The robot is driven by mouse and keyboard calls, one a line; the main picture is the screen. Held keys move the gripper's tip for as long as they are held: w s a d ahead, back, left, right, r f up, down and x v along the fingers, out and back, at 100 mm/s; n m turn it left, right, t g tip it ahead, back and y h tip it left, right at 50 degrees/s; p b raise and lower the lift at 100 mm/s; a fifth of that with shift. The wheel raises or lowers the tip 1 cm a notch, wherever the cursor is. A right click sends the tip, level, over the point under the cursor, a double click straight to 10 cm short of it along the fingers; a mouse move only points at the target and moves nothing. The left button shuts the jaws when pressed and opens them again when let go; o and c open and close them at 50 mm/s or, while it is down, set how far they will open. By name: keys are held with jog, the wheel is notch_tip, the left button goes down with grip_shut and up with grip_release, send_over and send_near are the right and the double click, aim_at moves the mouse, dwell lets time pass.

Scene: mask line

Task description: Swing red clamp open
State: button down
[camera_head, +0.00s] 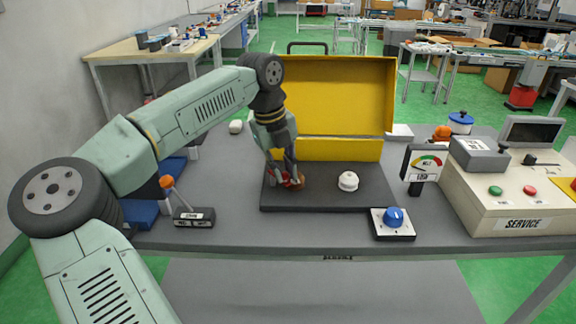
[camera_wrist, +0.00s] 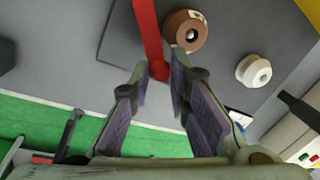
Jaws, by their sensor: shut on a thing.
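The red clamp (camera_wrist: 150,35) shows in the wrist view as a long red bar running up out of the frame, with a rounded end between my fingertips. My gripper (camera_wrist: 160,76) is shut on that end. A brown round piece with a pale centre (camera_wrist: 178,26) sits just right of the bar. In the head view my gripper (camera_head: 287,183) points down at the left part of a dark plate (camera_head: 325,200). The clamp is mostly hidden there behind my fingers; only bits of red-orange show.
A white knob (camera_head: 348,181) stands on the plate right of my gripper. An open yellow case (camera_head: 350,95) stands behind. A blue dial box (camera_head: 393,218), a gauge sign (camera_head: 424,165) and a service console (camera_head: 510,190) are at right.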

jog(key=m, duration=0.1)
jog(key=a+m+p, duration=0.1)
jog(key=m, duration=0.1)
jog(key=a+m, duration=0.1)
jog(key=shift+s+r+g, duration=0.15)
jog(key=shift+s+g, duration=0.25)
jog(key=shift+a+m+g+p, duration=0.15)
jog(key=shift+a+m+p, duration=0.25)
jog(key=shift+m, duration=0.5)
jog(key=shift+a+m+g+p, duration=0.15)
jog(key=shift+a+m+p, duration=0.15)
jog(key=shift+m, duration=0.6)
jog(key=c, duration=1.5)
grip_release()
jog(key=r, duration=0.4)
jog(key=a+r, duration=0.1)
jog(key=r, duration=0.2)
jog(key=a+r, duration=0.1)
jog(key=r, duration=0.3)
jog(key=shift+w+a+r, duration=0.15)
jog(key=shift+w+r, duration=0.05)
jog(key=shift+r, duration=0.1)
